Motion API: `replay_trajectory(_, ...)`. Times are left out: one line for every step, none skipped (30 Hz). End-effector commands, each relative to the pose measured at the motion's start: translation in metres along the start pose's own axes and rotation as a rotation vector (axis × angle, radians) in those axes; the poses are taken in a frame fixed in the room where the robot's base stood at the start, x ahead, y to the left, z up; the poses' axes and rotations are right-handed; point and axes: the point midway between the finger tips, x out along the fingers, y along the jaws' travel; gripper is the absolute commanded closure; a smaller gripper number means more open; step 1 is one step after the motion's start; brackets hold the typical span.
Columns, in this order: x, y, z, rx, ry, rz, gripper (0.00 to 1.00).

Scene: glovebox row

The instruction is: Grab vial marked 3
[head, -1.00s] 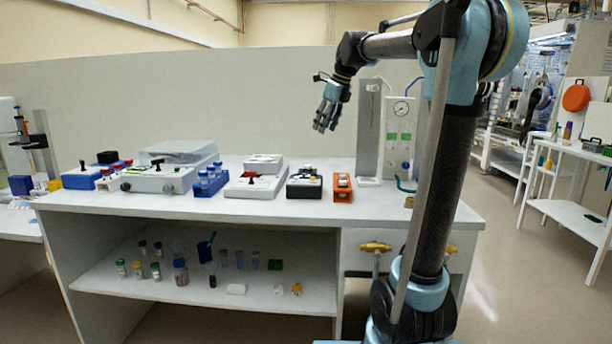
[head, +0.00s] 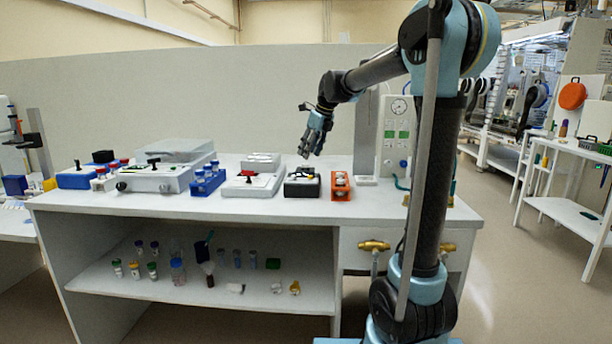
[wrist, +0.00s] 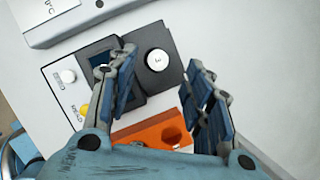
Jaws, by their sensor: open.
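The vial marked 3 (wrist: 157,61) shows from above in the wrist view as a round white cap with a "3" on it. It sits in the black block of a small instrument (wrist: 66,98) with a dark screen and two buttons. In the head view this instrument (head: 302,190) stands on the bench, and the vial is too small to make out surely. My gripper (wrist: 158,76) is open and empty, its fingers on either side of the cap's line of view. In the head view my gripper (head: 309,153) hangs above the instrument, apart from it.
An orange rack (wrist: 147,130) lies close beside the instrument; it also shows in the head view (head: 340,194). A grey-white device (wrist: 100,14) is on its other side. A blue vial rack (head: 208,183) stands farther left. Bare bench lies right in the wrist view.

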Motion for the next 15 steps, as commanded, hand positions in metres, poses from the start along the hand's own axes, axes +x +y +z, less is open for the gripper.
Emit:
replay_trajectory(0.003,0.000,0.000,0.000,0.000,0.000,0.53)
replay_trajectory(0.005,0.000,0.000,0.000,0.000,0.000,0.53)
replay_trajectory(0.009,0.000,0.000,-0.001,0.000,0.000,0.53)
replay_trajectory(0.013,0.001,0.000,-0.001,0.000,0.000,0.53)
replay_trajectory(0.017,0.001,-0.001,-0.001,0.000,0.000,0.53)
replay_trajectory(0.023,0.001,-0.001,-0.001,0.000,0.001,0.53)
replay_trajectory(0.027,0.001,-0.001,-0.001,0.000,0.001,0.53)
replay_trajectory(0.031,0.002,-0.002,-0.001,0.000,0.001,0.53)
replay_trajectory(0.036,0.001,-0.002,-0.001,0.000,0.001,0.53)
replay_trajectory(0.040,0.001,-0.002,-0.002,-0.001,0.001,0.53)
replay_trajectory(0.043,0.001,-0.001,-0.002,-0.001,0.001,0.53)
replay_trajectory(0.046,0.001,-0.001,-0.002,-0.001,0.001,0.53)
replay_trajectory(0.048,0.001,-0.001,-0.002,-0.001,0.001,0.53)
replay_trajectory(0.050,0.001,-0.002,-0.002,-0.001,0.001,0.53)
replay_trajectory(0.051,0.001,-0.002,-0.001,-0.002,0.001,0.53)
